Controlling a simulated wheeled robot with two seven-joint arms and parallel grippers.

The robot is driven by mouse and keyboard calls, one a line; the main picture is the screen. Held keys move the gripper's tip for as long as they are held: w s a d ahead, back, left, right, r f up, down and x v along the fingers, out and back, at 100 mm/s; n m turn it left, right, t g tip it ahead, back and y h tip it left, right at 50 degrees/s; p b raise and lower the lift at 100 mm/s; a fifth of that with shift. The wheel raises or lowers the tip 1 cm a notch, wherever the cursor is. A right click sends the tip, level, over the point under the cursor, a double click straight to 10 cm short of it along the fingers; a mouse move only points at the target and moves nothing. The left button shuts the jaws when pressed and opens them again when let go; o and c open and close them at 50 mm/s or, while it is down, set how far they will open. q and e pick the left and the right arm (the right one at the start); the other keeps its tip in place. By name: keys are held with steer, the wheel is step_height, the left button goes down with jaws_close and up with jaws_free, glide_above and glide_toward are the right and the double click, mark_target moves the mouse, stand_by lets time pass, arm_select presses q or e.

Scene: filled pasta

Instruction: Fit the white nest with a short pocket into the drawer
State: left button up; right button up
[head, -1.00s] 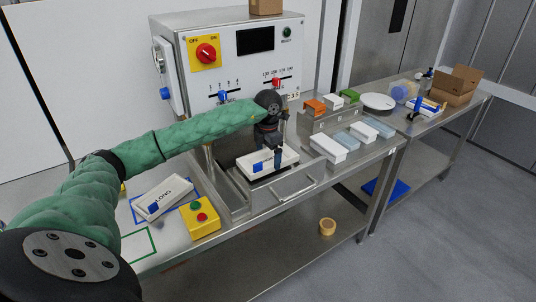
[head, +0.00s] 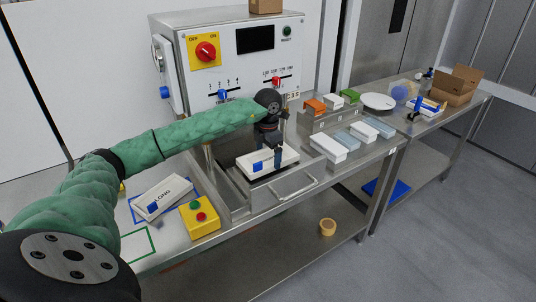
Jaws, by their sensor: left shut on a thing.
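The white nest with a blue mark (head: 282,157) is at the machine's open metal drawer (head: 236,197), within or just above its walls. I cannot tell if it rests on the drawer's floor. My left gripper (head: 272,160) points down and is shut on this nest from above. The gripper's fingers hide part of the nest's middle. Another white nest, marked "LONG" (head: 168,194), lies tilted across a blue outline on the table at the left. My right gripper is not in view.
A yellow box with green and red buttons (head: 201,219) stands left of the drawer. The machine (head: 230,75) rises behind. White and grey-blue blocks (head: 328,148) and a stepped rack (head: 325,121) lie to the right. A tape roll (head: 327,227) is on the lower shelf.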

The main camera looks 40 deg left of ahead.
mark_target(268, 160)
arm_select(q)
steer(key=shift+b, duration=0.3)
stand_by(0.6)
steer(key=shift+f+b, duration=0.85)
steer(key=shift+f, duration=0.45)
stand_by(0.5)
steer(key=shift+s+d+f+b, duration=0.1)
steer(key=shift+s+f+b, duration=0.05)
steer(key=shift+f+b, duration=0.2)
stand_by(1.1)
